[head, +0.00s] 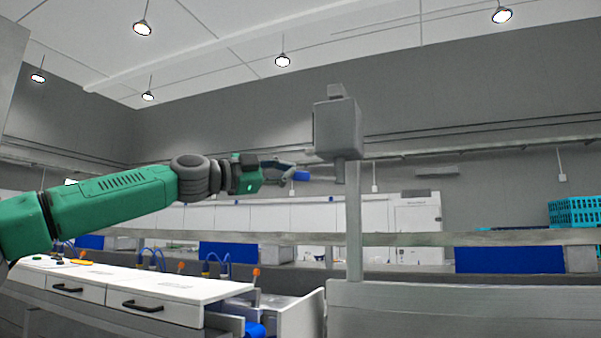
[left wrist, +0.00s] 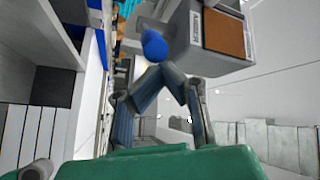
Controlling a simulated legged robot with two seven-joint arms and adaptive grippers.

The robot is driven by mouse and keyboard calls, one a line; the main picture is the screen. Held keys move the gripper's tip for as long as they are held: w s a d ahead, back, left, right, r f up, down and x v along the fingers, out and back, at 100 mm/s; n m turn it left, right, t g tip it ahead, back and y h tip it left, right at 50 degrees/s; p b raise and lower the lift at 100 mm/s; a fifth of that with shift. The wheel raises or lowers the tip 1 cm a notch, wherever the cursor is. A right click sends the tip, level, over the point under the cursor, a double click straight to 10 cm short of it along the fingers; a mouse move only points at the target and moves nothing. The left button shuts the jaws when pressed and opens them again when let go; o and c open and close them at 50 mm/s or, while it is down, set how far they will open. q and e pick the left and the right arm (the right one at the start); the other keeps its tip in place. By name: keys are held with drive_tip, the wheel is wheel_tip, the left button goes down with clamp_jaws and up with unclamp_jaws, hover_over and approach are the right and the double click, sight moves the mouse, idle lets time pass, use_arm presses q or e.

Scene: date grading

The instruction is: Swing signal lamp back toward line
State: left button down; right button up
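The signal lamp (head: 337,128) is a grey box on an upright grey post, right of the middle in the head view. In the left wrist view the lamp (left wrist: 208,36) shows a brown-orange face and a small label. A blue knob (head: 301,175) sits left of the post, below the box; it also shows in the left wrist view (left wrist: 153,43). My left gripper (head: 290,172) reaches in from the left to the knob. Its fingertips (left wrist: 161,68) come together just at the knob, and I cannot tell whether they touch it. My right gripper is not in view.
White drawers with black handles (head: 155,304) stand at lower left. Teal crates (head: 575,211) are stacked at far right. Blue panels (head: 509,260) line the back. The air left of the lamp is mostly clear.

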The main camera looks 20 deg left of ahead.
use_arm(q)
drive_tip(key=shift+w+d+r, duration=0.2)
drive_tip(key=shift+w+d, duration=0.1)
drive_tip(key=shift+w, duration=0.05)
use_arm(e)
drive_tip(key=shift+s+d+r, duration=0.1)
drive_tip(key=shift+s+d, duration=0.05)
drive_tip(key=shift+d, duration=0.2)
use_arm(q)
drive_tip(key=shift+w+a+f, duration=0.1)
drive_tip(key=shift+a, duration=0.15)
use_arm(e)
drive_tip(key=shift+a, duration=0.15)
